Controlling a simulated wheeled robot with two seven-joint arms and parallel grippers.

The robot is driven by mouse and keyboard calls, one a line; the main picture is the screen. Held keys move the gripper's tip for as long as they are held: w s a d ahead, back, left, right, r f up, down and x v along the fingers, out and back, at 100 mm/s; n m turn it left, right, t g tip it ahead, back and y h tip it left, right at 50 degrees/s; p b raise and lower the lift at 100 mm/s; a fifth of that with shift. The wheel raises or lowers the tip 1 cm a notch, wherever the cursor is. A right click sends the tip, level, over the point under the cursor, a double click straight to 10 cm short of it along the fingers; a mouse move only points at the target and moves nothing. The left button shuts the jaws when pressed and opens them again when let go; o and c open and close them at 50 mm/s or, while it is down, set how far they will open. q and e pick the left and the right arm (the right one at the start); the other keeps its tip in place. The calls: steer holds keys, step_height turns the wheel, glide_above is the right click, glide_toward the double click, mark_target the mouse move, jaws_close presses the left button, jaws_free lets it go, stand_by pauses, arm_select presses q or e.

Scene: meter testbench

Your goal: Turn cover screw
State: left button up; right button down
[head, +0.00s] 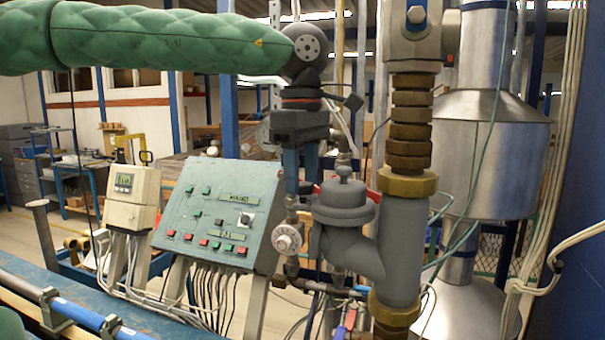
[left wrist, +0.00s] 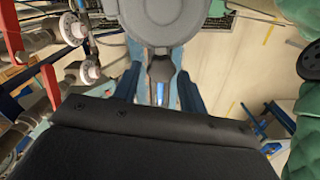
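The grey meter body (head: 345,205) is fixed to the vertical pipe in the head view. A small knob-like cover screw (head: 343,172) sits on top of its round cap. In the left wrist view, the round grey cover (left wrist: 165,18) is at the top, with a dark protruding piece (left wrist: 160,68) that may be the screw. My left gripper (head: 300,190) points down, just left of the meter cap in the head view. In the wrist view its blue fingers (left wrist: 156,92) stand apart, with the dark piece showing between them; depth is unclear. I see no contact. My right gripper is not in view.
A thick grey pipe with brass fittings (head: 408,185) stands right of the meter. A white dial valve (head: 288,238) is below my left gripper. A green control panel (head: 219,213) and a yellowish display box (head: 132,197) are left. Cables hang around the pipes.

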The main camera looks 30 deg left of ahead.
mark_target(301, 183)
arm_select(q)
steer(key=shift+o, duration=0.7)
steer(key=shift+a, duration=0.1)
steer(key=shift+r, duration=0.1)
steer(key=shift+r+b, duration=0.6)
steer(key=shift+r, duration=0.2)
step_height(301, 183, up, 5)
steer(key=shift+f+b, duration=0.2)
steer(key=shift+b, duration=0.55)
steer(key=shift+r, duration=0.65)
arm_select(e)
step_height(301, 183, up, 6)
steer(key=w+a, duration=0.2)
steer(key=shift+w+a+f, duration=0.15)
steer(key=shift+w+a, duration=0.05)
